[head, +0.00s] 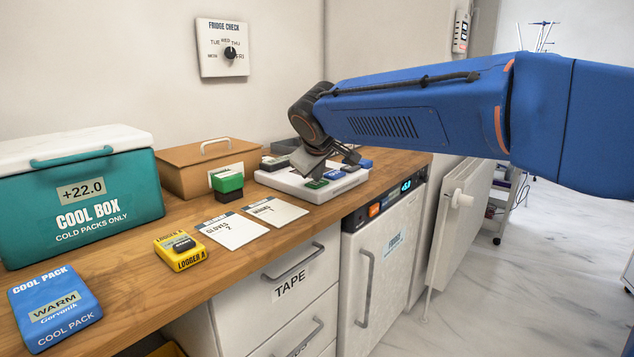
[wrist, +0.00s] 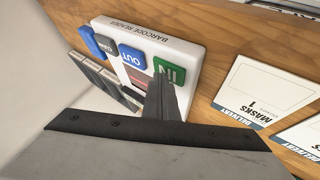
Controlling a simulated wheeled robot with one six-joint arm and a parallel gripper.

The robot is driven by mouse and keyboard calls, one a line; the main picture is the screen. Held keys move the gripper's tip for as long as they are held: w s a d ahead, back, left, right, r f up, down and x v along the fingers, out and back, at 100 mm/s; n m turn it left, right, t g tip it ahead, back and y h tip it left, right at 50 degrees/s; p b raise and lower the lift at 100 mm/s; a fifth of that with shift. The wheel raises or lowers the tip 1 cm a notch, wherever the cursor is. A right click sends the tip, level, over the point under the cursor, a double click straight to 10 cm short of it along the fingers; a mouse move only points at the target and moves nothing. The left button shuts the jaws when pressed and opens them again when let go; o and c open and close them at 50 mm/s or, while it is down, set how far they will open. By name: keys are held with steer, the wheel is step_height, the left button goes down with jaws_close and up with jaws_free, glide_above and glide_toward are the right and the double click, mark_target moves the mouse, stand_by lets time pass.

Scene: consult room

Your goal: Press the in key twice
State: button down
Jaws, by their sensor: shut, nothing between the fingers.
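The barcode reader (head: 286,186) is a white unit on the wooden counter; it also shows in the wrist view (wrist: 190,30). Its green IN key (wrist: 169,71) is at the right end of the row, beside the blue OUT key (wrist: 131,55). In the head view the green key (head: 317,184) is at the reader's front edge. My gripper (wrist: 163,80) is shut and empty, its tip just at the lower left of the IN key and covering a little of it. I cannot tell whether it touches the key. In the head view my gripper (head: 318,168) is over the reader.
A green stamp (head: 228,184) and white delivery cards (head: 232,229) lie left of the reader. A yellow logger (head: 180,251), teal cool box (head: 85,195), blue cool pack (head: 55,308) and tan box (head: 200,168) stand further left. The fridge (head: 385,260) is below the counter's right end.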

mark_target(317, 184)
steer(key=shift+r, duration=0.9)
steer(key=shift+r, duration=2.5)
steer(key=s+d+f+m+g, duration=0.1)
steer(key=s+d+f+m, duration=0.15)
steer(key=s+d, duration=0.4)
steer(key=s+d+f+m+g+h, duration=0.1)
steer(key=s+d+f, duration=0.3)
steer(key=d, duration=0.5)
steer(key=s+d+f+m, duration=0.1)
steer(key=s+d+f, duration=0.3)
steer(key=s+d, duration=0.25)
steer(key=s+d+f+m, duration=0.1)
steer(key=s+d+f, duration=0.2)
steer(key=s+f, duration=0.3)
steer(key=s+d+f+m+g, duration=0.1)
steer(key=s+d+f, duration=0.3)
steer(key=s, duration=0.4)
steer(key=s+d+f+m+g, duration=0.1)
steer(key=s+d+f+m, duration=0.2)
steer(key=s+f, duration=0.4)
steer(key=shift+s+d+f, duration=0.2)
steer(key=shift+f, duration=0.1)
